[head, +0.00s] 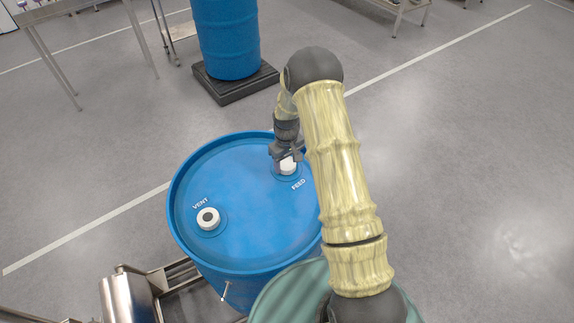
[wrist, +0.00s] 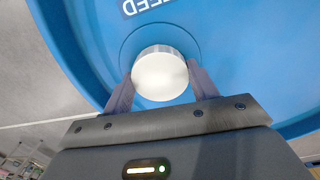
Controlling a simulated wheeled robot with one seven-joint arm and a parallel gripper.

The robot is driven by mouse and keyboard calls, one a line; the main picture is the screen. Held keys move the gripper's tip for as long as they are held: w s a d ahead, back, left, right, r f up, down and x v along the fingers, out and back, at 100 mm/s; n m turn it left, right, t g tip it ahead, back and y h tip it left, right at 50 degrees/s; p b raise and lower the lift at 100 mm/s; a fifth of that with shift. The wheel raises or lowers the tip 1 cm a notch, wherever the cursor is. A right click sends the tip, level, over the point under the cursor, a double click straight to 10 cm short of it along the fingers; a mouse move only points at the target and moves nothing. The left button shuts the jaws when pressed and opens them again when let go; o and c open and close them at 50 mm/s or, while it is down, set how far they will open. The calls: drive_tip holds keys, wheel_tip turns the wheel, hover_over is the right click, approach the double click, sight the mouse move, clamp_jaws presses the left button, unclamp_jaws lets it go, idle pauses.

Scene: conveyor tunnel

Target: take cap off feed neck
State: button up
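The feed neck's white round cap (head: 288,167) is on the blue drum's lid, beside the printed word FEED. In the wrist view the cap (wrist: 160,74) lies between the two fingers of my gripper (wrist: 160,80), one on each side. The fingertips are right at the cap's edges, but I cannot tell whether they press on it. The cap sits at the middle of a round ring on the lid. In the head view my gripper (head: 287,155) is over the cap and partly hides it. The neck under the cap is hidden.
A white vent fitting (head: 208,218) with a dark centre is on the same blue drum (head: 238,255), to the left. Metal equipment (head: 130,297) stands at the lower left. Another blue drum (head: 227,40) stands on a dark platform behind. Open floor lies right.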

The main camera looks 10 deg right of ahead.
drive_tip(key=n, duration=0.5)
drive_tip(key=n+p, duration=0.1)
drive_tip(key=n, duration=0.3)
drive_tip(key=shift+r, duration=0.1)
drive_tip(key=shift+n, duration=0.7)
drive_tip(key=shift+n+p, duration=0.35)
drive_tip(key=shift+n, duration=0.45)
drive_tip(key=n, duration=0.3)
drive_tip(key=shift+n+p, duration=0.3)
drive_tip(key=shift+p, duration=0.1)
